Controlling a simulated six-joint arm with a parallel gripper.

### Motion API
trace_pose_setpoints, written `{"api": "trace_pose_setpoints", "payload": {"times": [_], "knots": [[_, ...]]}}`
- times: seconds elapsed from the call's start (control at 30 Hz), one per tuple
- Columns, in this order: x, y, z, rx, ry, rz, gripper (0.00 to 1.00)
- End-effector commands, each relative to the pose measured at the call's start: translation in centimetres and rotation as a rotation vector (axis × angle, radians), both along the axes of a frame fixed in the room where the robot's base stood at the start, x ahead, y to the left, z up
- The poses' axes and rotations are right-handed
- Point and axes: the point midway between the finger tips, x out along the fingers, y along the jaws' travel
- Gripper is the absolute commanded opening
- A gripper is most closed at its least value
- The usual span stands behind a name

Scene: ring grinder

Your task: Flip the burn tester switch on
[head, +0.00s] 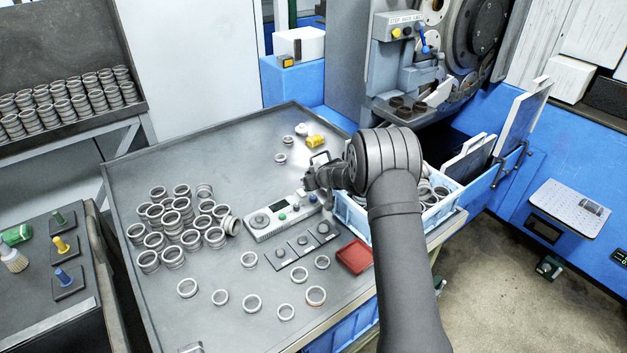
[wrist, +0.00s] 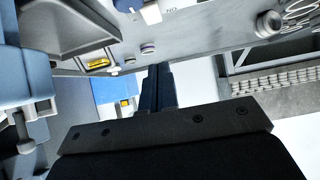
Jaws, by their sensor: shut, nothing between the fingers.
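The burn tester (head: 285,216) is a long pale box with a dark display, a round knob and small green buttons, lying on the grey table. My gripper (head: 311,184) is just above and beyond its right end. It is shut with nothing between the fingers. In the wrist view the closed fingers (wrist: 156,85) point away from the camera. A white part with the letters "NO" (wrist: 171,9) shows at the top edge there, perhaps the tester's end. I cannot make out the switch or its position, and I cannot tell whether the gripper touches the tester.
Many metal rings (head: 173,225) lie left of the tester, with several loose ones in front. A blue crate (head: 350,215) with rings and a red tray (head: 355,257) are at the right. A yellow item (head: 316,141) lies behind. The table's back left is clear.

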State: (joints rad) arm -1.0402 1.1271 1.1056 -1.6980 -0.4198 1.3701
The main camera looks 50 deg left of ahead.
Motion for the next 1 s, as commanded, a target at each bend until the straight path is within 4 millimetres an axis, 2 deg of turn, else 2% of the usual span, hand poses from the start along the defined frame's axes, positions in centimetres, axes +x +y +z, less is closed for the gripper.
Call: {"api": "trace_pose_setpoints", "payload": {"times": [0.2,0.4,0.5,1.0], "knots": [[-0.1,2.9,-2.3,0.0,0.0,0.001,0.0],[0.0,3.2,-5.0,0.0,0.001,-0.001,0.0],[0.0,3.3,-5.6,0.001,-0.001,-0.001,0.0],[0.0,3.4,-6.3,0.001,0.0,0.0,0.0]]}}
